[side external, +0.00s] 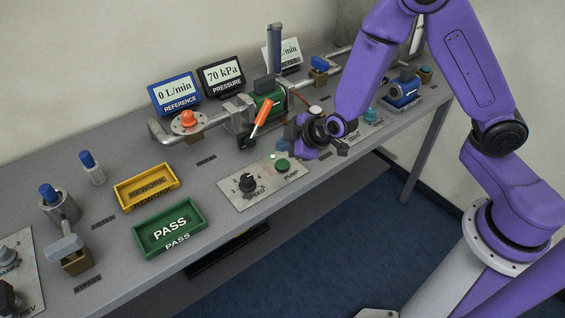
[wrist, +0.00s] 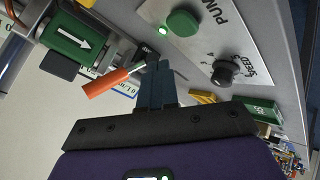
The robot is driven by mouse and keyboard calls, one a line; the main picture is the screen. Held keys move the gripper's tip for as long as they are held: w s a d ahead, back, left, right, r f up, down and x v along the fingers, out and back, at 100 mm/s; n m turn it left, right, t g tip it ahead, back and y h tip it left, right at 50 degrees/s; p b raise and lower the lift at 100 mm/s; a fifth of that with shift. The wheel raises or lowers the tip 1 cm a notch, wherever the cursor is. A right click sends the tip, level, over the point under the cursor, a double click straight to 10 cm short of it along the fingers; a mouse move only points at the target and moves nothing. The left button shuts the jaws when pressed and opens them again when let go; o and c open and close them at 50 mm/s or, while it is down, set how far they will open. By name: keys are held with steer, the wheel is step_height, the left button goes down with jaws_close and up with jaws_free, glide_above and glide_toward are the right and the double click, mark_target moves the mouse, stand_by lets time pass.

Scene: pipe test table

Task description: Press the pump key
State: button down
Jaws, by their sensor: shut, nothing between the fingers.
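The pump key is a round green button (side external: 282,165) on a light panel with a speed knob (side external: 247,183), near the table's front edge. The key also shows at the top of the wrist view (wrist: 183,24). A small lamp (wrist: 163,30) beside it glows pale green. My gripper (side external: 280,147) is shut and empty, just behind the key in the side view. In the wrist view, its closed fingertips (wrist: 153,65) are apart from the key in the picture. I cannot tell their exact height above the table.
An orange-handled valve (side external: 260,117) and green pump body (side external: 267,102) on the pipe stand close behind my gripper. A green PASS tray (side external: 168,245) and yellow REWORK tray (side external: 147,204) sit to the left. Displays read 0 L/min (side external: 175,93) and 70 kPa (side external: 221,76).

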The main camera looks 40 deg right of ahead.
mark_target(285, 165)
steer(key=shift+f, duration=1.4)
steer(key=shift+f, duration=0.15)
stand_by(1.0)
steer(key=shift+f, duration=0.3)
steer(key=shift+f, duration=0.4)
stand_by(0.6)
steer(key=shift+r, duration=0.85)
steer(key=shift+r, duration=0.1)
steer(key=shift+r, duration=2.4)
